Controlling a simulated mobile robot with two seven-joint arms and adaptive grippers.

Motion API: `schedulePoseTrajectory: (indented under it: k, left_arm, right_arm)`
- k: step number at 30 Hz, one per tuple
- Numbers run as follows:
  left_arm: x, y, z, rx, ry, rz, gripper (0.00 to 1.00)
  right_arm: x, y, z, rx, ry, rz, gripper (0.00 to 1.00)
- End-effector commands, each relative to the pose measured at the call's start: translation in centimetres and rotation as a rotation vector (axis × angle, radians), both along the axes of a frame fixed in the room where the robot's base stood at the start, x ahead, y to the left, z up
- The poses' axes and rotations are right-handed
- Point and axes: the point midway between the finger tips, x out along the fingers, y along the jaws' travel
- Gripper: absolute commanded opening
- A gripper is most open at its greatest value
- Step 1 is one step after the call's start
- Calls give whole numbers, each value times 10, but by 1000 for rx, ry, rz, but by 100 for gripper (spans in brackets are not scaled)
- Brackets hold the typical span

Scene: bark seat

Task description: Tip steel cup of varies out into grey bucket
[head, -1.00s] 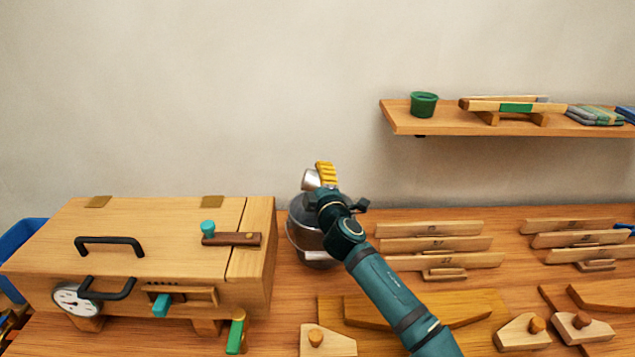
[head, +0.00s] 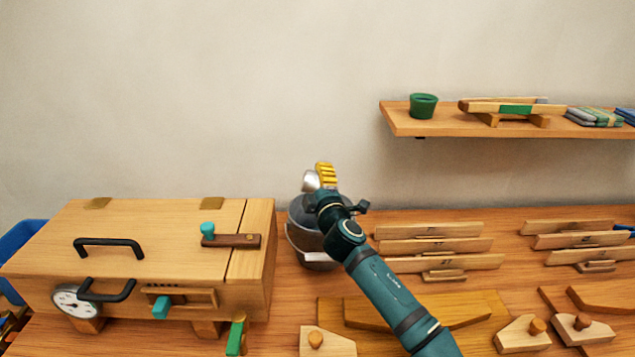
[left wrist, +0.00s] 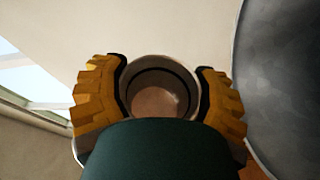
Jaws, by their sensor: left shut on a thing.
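The steel cup (head: 310,182) is a small shiny metal cup held above the grey bucket (head: 298,222). My left gripper (head: 323,177), with yellow ribbed fingers, is shut on it. In the left wrist view the cup (left wrist: 160,62) sits between both fingers, and its round mouth shows a brownish inside; I cannot tell whether anything is in it. The grey bucket (left wrist: 285,80) fills the right edge of that view, beside the cup. In the head view my arm partly covers the bucket, and its inside is hidden. My right gripper is not in view.
A wooden box (head: 150,240) with black handles and a dial stands left of the bucket. Slotted wooden racks (head: 430,245) and wooden blocks (head: 525,333) lie to the right. A wall shelf (head: 450,125) holds a green pot (head: 423,106). The wall is close behind the bucket.

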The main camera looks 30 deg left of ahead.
Motion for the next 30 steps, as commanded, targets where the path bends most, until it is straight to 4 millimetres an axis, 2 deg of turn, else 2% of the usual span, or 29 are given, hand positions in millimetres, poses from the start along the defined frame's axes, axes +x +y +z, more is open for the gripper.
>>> schedulePoseTrajectory:
  k: [16,30]
  left_arm:
    - [0,1,1,-35,-23,2,26]
    - [-8,13,7,-421,-234,7,26]
  right_arm:
    - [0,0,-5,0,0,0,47]
    - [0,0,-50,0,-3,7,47]
